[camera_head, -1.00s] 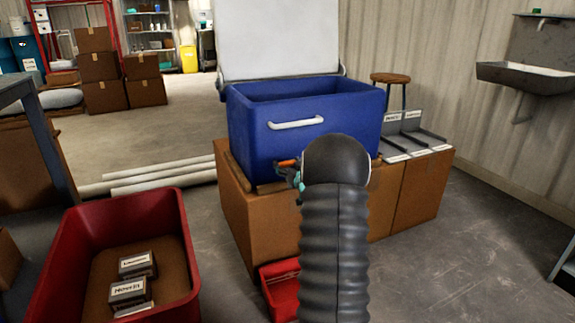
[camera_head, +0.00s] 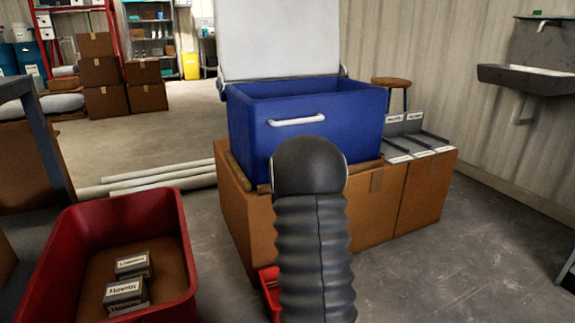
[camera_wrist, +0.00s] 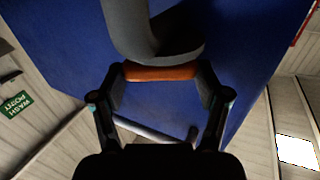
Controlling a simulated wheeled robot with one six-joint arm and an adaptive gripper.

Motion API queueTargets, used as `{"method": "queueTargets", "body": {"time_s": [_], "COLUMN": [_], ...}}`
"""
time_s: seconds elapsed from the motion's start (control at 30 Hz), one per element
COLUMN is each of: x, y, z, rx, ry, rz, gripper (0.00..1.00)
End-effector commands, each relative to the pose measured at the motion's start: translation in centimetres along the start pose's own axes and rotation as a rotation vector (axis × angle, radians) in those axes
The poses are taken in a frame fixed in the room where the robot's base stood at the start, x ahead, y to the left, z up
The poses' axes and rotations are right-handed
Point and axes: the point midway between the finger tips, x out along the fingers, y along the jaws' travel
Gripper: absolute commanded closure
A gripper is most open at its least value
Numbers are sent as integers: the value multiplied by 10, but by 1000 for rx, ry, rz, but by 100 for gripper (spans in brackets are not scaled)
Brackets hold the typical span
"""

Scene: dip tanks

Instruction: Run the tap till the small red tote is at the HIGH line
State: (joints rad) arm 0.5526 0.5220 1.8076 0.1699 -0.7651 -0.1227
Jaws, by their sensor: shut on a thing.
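In the wrist view my gripper (camera_wrist: 161,76) is shut on an orange bar (camera_wrist: 160,73), which looks like the tap's lever. A grey curved part (camera_wrist: 150,30), seemingly the tap's body, is just beyond it, against the blue tank. In the head view the blue tank (camera_head: 350,115) stands on cardboard boxes, and my arm hides the tap and gripper. The small red tote (camera_head: 268,283) is on the floor below, mostly hidden by my arm. Its inside, water level and HIGH line cannot be seen.
A larger red tote (camera_head: 178,235) with labelled grey blocks (camera_head: 125,290) stands at the left. Labelled grey holders (camera_head: 415,145) are on the boxes right of the tank. A wall sink (camera_head: 535,80) is at the far right.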

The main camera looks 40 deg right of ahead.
Motion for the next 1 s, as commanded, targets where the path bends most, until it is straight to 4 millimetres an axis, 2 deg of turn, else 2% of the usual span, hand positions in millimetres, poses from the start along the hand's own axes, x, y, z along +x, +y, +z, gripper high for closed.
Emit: {"method": "queueTargets", "body": {"time_s": [0.4, 0.9, 0.93, 1.0], "x": [0, 0, 0, 0], "y": [-2, -2, -2, -2], "z": [0, -1, -1, -1], "rx": [0, -1, -1, -1], "ry": [2, 3, 3, 2], "rz": [113, 124, 124, 124], "gripper": [60, 60, 18, 0]}}
